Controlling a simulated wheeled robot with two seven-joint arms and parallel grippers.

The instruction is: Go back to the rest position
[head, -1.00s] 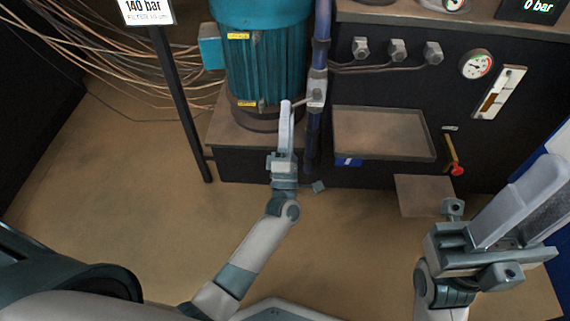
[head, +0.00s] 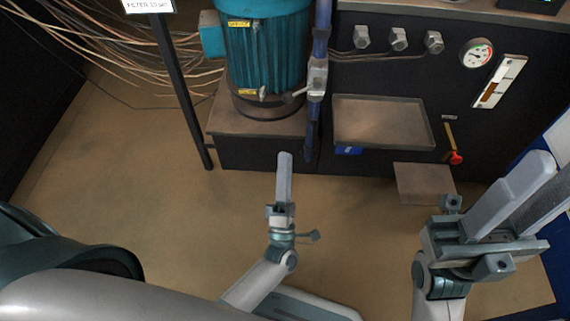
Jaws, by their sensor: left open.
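My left gripper (head: 285,160) is in the middle of the head view, seen edge-on with its fingers pointing away from me. It is open and empty, over the bare floor in front of the motor's plinth. It is apart from the valve lever (head: 298,95) on the blue pipe (head: 319,40). My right gripper (head: 545,175) is at the right edge, fingers pointing up and right.
A teal motor (head: 265,55) stands on a dark plinth (head: 260,150). A black panel carries a gauge (head: 476,53), a shallow tray (head: 380,122) and a red-tipped lever (head: 455,157). A signpost (head: 185,95) and loose cables (head: 120,60) are at the left. The left floor is clear.

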